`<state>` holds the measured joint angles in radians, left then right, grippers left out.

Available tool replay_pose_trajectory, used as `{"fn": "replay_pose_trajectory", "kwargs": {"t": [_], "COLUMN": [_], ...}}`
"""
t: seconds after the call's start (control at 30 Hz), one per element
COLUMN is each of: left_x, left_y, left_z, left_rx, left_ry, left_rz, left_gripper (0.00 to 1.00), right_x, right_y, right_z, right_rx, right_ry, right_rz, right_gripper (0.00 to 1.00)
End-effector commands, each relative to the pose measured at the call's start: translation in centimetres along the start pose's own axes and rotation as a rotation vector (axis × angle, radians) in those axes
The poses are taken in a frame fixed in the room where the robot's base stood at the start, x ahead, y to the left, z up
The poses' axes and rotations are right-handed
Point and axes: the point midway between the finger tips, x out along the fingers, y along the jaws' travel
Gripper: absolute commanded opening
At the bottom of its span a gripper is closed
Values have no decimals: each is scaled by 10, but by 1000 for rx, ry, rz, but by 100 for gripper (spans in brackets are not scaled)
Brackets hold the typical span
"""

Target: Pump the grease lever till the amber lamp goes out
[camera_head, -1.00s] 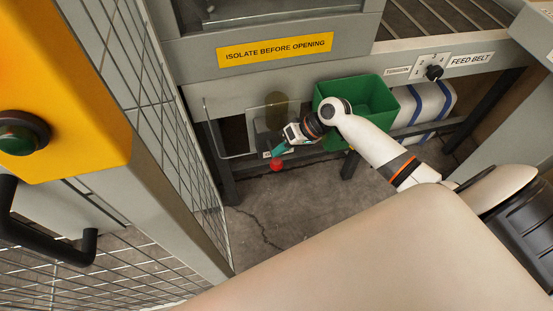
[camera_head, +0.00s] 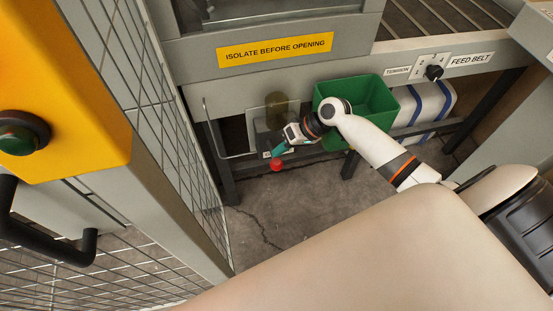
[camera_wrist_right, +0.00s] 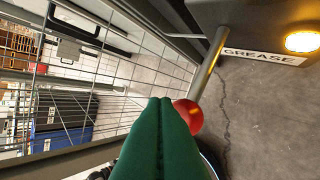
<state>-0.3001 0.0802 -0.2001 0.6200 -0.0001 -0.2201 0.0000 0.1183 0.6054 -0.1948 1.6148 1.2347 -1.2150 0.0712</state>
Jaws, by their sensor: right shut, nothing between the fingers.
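The grease lever is a metal rod (camera_wrist_right: 208,64) with a red ball knob (camera_wrist_right: 188,116), below the GREASE label (camera_wrist_right: 265,56) in the right wrist view. The amber lamp (camera_wrist_right: 302,41) beside the label glows bright. In the head view the red knob (camera_head: 277,165) shows low under the machine. My right gripper (camera_head: 273,154) is right at the knob, its green fingers (camera_wrist_right: 160,106) shut together with nothing between them. The knob is just beside and beyond the fingertips; I cannot tell whether they touch. The lamp is hidden in the head view. My left gripper is not in view.
A green bin (camera_head: 371,95) stands behind my right forearm. A mesh guard (camera_head: 150,110) rises left of the lever, with a yellow button box (camera_head: 75,90) nearer. A machine leg (camera_head: 222,165) stands close to the gripper. The concrete floor (camera_head: 290,205) below is clear.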

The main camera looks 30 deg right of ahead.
Motion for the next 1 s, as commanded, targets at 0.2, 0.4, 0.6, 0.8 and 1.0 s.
{"fn": "replay_pose_trajectory", "kwargs": {"t": [0.2, 0.4, 0.6, 0.8, 1.0], "left_x": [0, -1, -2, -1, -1], "left_y": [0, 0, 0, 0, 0], "left_z": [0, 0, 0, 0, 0], "left_rx": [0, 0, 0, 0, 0], "left_ry": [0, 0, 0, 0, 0], "left_rz": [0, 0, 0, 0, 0], "left_gripper": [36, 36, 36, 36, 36], "right_x": [0, 4, 6, 6, 7], "right_y": [0, -3, -4, -4, -5], "right_z": [0, -3, -5, -5, -5], "right_rx": [0, 1, -1, 0, 0], "right_ry": [0, 2, 1, 0, 0], "right_rz": [0, 0, 0, 0, 0], "right_gripper": [0, 0, 0, 0, 0]}}
